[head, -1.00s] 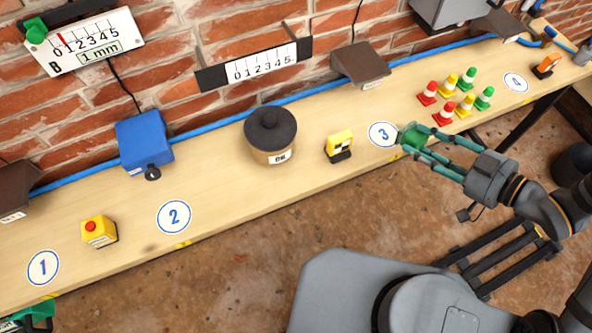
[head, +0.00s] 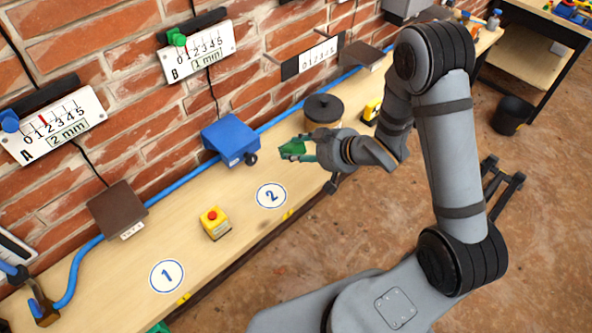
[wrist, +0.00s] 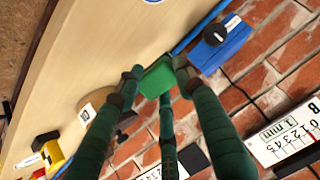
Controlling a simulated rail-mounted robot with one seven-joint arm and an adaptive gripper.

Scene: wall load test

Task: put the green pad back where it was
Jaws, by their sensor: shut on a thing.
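The green pad (head: 291,148) is held in my gripper (head: 305,150), which is shut on it. In the head view the pad appears above the bench, right of the blue box and beyond the number 2 mark. The wrist view shows the green pad (wrist: 157,78) between the fingertips of my gripper (wrist: 160,85), with the pale bench behind it. The fingers hide part of the pad.
The wooden bench (head: 120,255) carries the blue box (head: 230,140), a yellow box with a red button (head: 214,222), a dark-lidded pot (head: 323,108) and number marks 1 (head: 167,276) and 2 (head: 271,195). Gauges A (head: 55,125) and B (head: 198,55) hang on the brick wall.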

